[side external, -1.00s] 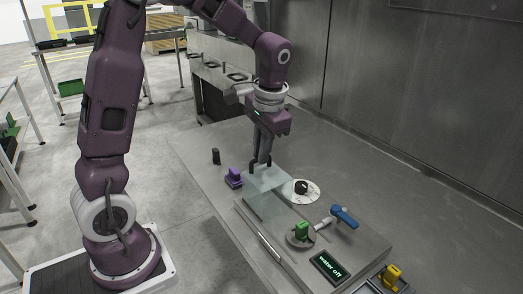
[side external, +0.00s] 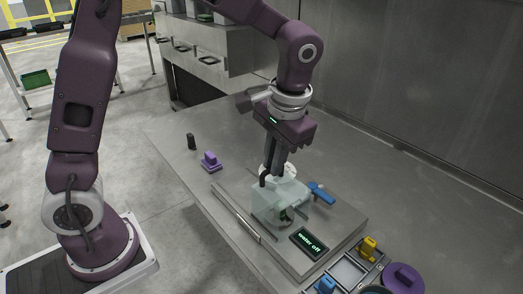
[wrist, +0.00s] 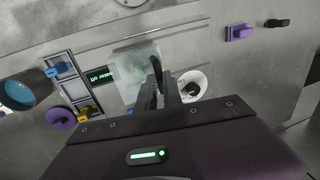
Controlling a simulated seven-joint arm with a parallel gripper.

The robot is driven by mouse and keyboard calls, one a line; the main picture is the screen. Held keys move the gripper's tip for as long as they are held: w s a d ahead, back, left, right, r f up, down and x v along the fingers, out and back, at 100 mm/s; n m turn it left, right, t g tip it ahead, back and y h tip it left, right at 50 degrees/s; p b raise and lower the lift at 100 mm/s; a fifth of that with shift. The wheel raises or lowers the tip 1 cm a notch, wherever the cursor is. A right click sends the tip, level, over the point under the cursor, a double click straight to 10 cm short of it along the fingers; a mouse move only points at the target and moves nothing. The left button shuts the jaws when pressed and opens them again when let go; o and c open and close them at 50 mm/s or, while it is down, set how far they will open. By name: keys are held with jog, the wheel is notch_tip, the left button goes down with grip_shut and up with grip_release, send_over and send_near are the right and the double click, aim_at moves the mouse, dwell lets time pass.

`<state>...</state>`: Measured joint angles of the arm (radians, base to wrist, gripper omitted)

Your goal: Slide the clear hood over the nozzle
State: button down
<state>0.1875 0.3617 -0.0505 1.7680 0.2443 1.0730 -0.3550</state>
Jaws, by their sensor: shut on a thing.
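The clear hood (side external: 278,204) is a pale see-through box, held upright by its top. My gripper (side external: 272,180) is shut on it from above. The hood stands over the green piece and the spot at the pipe's end where the nozzle is, on the raised steel panel; the nozzle shows only dimly through the wall. I cannot tell if the hood's lower edge touches the panel. In the wrist view the hood (wrist: 137,62) lies beyond my fingers (wrist: 158,75). The blue lever (side external: 321,193) sticks out just right of the hood.
The "water off" display (side external: 309,242) is right in front of the hood. A white round dial (wrist: 191,86) is close behind it. A purple block (side external: 210,161) and black peg (side external: 191,141) stand at the left. A tray with yellow (side external: 369,246) and blue (side external: 326,285) pieces is at the front right.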

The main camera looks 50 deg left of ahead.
aim_at(279, 187)
jog(key=shift+w+d, duration=0.1)
jog(key=shift+d, duration=0.25)
jog(key=c, duration=1.8)
grip_release()
jog(key=o, duration=0.3)
jog(key=shift+a, duration=0.1)
jog(key=v, duration=0.7)
jog(key=shift+r, duration=0.15)
jog(key=s+a+t, duration=0.1)
jog(key=s+t, duration=0.1)
jog(key=s, duration=0.4)
jog(key=s+a+t+h, duration=0.1)
jog(key=s+a, duration=0.1)
jog(key=s, duration=0.5)
jog(key=s+a+r+t+h, duration=0.1)
jog(key=s+a+t, duration=0.1)
jog(key=s, duration=0.4)
jog(key=shift+s+t, duration=0.2)
jog(key=shift+t, duration=0.1)
